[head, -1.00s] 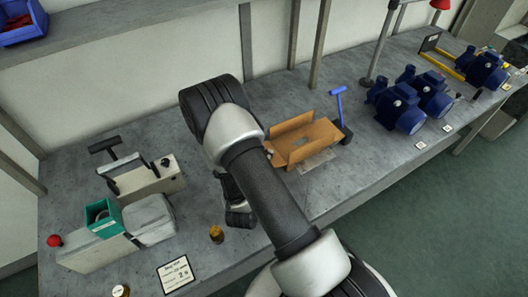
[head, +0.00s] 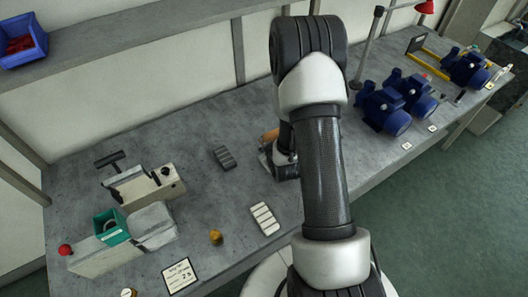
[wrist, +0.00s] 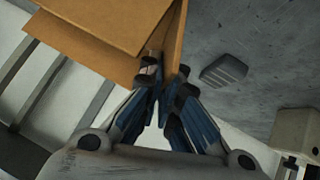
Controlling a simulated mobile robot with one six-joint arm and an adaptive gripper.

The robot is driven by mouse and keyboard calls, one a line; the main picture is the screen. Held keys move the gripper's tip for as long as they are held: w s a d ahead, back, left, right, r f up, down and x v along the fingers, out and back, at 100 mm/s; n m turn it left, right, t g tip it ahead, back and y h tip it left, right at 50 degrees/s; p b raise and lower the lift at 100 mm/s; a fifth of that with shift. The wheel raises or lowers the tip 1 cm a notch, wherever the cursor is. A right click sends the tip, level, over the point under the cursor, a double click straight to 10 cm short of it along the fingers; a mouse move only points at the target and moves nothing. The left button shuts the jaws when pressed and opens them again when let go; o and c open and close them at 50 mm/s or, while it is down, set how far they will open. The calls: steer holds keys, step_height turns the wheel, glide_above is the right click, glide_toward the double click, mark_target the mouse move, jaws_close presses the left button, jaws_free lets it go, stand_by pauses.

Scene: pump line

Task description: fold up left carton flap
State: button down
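The brown carton is almost wholly hidden behind my arm in the head view; only a small orange-brown piece (head: 269,135) shows at the arm's left. In the wrist view the open carton (wrist: 95,20) fills the top left, with flap panels spread out. One panel (wrist: 172,40) is seen nearly edge-on, right at my fingertips. My gripper (wrist: 164,72) has its fingers drawn together at this panel's lower edge. I cannot tell whether the panel's edge lies between the fingertips or beside them. Which panel is the left flap is unclear.
A dark grey ribbed block (head: 224,158) and a white ribbed block (head: 264,219) lie on the bench. A sealing-like device (head: 145,186), a teal box (head: 112,227) and a small brass piece (head: 216,238) stand left. Blue pumps (head: 385,110) stand right.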

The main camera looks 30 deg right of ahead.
steer(key=shift+d+r+m+y+p, duration=0.15)
steer(key=shift+d+m+y+p, duration=0.75)
steer(key=shift+y, duration=0.5)
steer(key=c, duration=1.8)
jaws_free()
steer(key=shift+c, duration=0.2)
steer(key=v, duration=1.2)
steer(key=shift+w+r, duration=0.1)
steer(key=shift+w, duration=0.05)
